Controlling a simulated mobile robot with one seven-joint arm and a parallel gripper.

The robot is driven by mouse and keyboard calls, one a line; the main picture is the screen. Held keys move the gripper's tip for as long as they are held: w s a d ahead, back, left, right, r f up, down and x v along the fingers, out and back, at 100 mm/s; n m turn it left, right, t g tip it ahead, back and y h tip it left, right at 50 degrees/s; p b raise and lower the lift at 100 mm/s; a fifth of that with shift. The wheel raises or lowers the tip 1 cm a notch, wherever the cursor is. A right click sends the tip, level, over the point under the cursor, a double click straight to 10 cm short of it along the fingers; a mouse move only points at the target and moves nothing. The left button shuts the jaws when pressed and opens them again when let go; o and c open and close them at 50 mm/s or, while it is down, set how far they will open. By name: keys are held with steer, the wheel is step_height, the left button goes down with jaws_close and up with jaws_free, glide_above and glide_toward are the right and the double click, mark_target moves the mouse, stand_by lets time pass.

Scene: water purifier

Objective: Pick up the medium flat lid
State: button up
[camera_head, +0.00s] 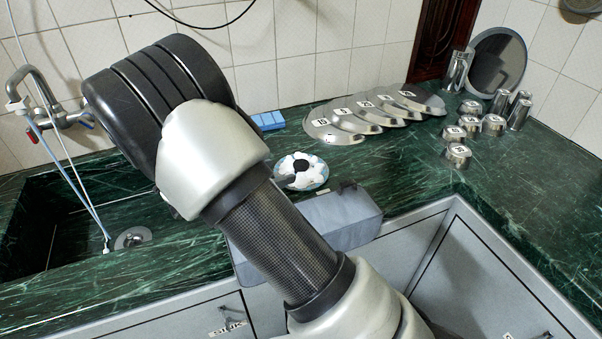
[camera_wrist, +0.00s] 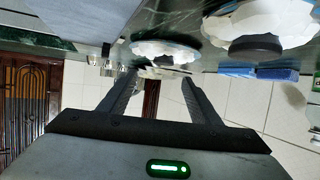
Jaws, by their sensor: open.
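Several shiny, overlapping metal lids with white labels (camera_head: 372,107) lie in a row at the back of the counter in the head view. The labels are too small to read, so I cannot tell which is the medium flat lid. A white scalloped piece with a black knob and blue rim (camera_head: 301,170) sits on the counter beside my arm. In the wrist view, which is upside down, two white scalloped pieces show, one with a dark knob (camera_wrist: 262,20) and one near the fingertips (camera_wrist: 165,50). My gripper (camera_wrist: 158,79) is open, with nothing visible between its fingers.
Small labelled metal cups (camera_head: 457,153) and taller metal cylinders stand at the right. A round framed disc (camera_head: 498,62) leans on the wall. A blue block (camera_head: 268,121) lies behind my arm. A sink (camera_head: 70,215) with a tap is at the left.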

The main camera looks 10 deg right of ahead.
mark_target(299, 165)
steer(key=x, duration=0.5)
steer(key=shift+b, duration=0.3)
steer(key=shift+w+a+f+b+x, duration=0.15)
steer(key=shift+b+x, duration=0.2)
steer(key=shift+x, duration=1)
steer(key=shift+w+a+f+b+x, duration=0.15)
steer(key=shift+b+x, duration=0.15)
steer(key=shift+x, duration=1.05)
steer(key=shift+r, duration=0.15)
steer(key=c, duration=1.2)
